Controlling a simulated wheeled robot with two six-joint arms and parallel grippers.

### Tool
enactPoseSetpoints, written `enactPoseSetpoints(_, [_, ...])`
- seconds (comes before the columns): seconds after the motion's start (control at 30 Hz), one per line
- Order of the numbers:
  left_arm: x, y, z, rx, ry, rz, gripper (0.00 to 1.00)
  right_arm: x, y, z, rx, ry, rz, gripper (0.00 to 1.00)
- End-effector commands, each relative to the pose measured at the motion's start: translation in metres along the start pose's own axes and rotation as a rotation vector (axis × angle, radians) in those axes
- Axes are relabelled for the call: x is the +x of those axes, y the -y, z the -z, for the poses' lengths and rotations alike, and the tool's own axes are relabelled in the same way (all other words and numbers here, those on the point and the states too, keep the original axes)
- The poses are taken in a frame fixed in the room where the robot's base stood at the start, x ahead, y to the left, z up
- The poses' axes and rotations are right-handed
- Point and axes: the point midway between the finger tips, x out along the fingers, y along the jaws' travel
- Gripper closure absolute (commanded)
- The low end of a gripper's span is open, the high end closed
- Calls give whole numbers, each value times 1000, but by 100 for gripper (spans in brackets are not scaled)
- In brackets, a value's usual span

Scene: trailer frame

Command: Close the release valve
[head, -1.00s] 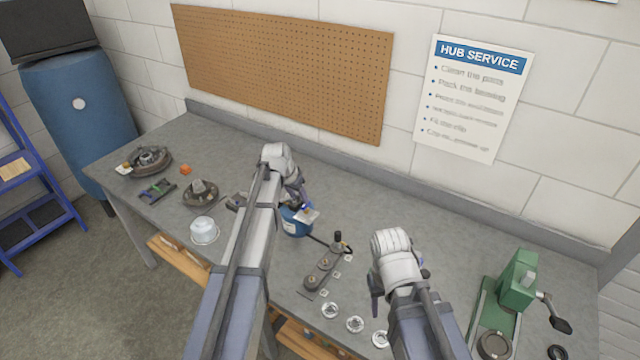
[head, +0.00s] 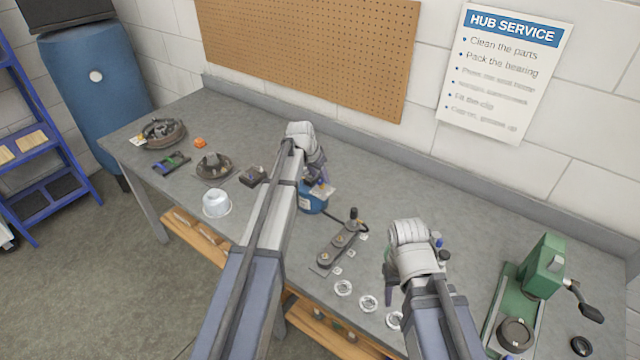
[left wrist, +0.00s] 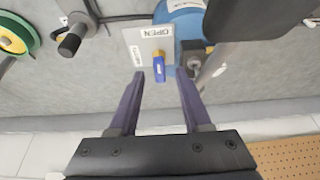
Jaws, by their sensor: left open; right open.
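The release valve's lever (left wrist: 160,70), blue with a yellow end, sits on a pale plate (left wrist: 142,43) in the left wrist view. The plate has an OPEN label along its top edge and a second label at its left, too small to read. The plate is on a blue canister (head: 312,201) on the bench. My left gripper (left wrist: 168,73) is open, with one fingertip on either side of the lever, apparently not touching it. In the head view, my left gripper (head: 318,183) is over the canister. My right gripper (head: 390,289) is open and empty, over the bench at right.
A dark manifold block (head: 340,243) with a black knob stands right of the canister. Several silver rings (head: 344,288) lie in front. A green press (head: 540,275) is at right.

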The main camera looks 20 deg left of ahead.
Motion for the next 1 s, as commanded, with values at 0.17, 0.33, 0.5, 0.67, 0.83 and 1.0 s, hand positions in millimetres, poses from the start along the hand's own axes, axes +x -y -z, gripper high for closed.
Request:
enactPoseSetpoints(0.17, [12, 0, 0, 0, 0, 0, 51, 11, 1, 1, 1, 0, 0, 50])
enactPoseSetpoints(0.33, [10, 0, 0, 0, 0, 0, 51, 10, 1, 1, 1, 0, 0, 50])
enactPoseSetpoints(0.5, [10, 0, 0, 0, 0, 0, 65, 10, 1, 1, 1, 0, 0, 50])
enactPoseSetpoints(0.67, [10, 0, 0, 0, 0, 0, 83, 10, 1, 1, 1, 0, 0, 50])
enactPoseSetpoints(0.83, [10, 0, 0, 0, 0, 0, 100, 10, 1, 1, 1, 0, 0, 50])
enactPoseSetpoints(1.0, [10, 0, 0, 0, 0, 0, 100, 10, 1, 1, 1, 0, 0, 50])
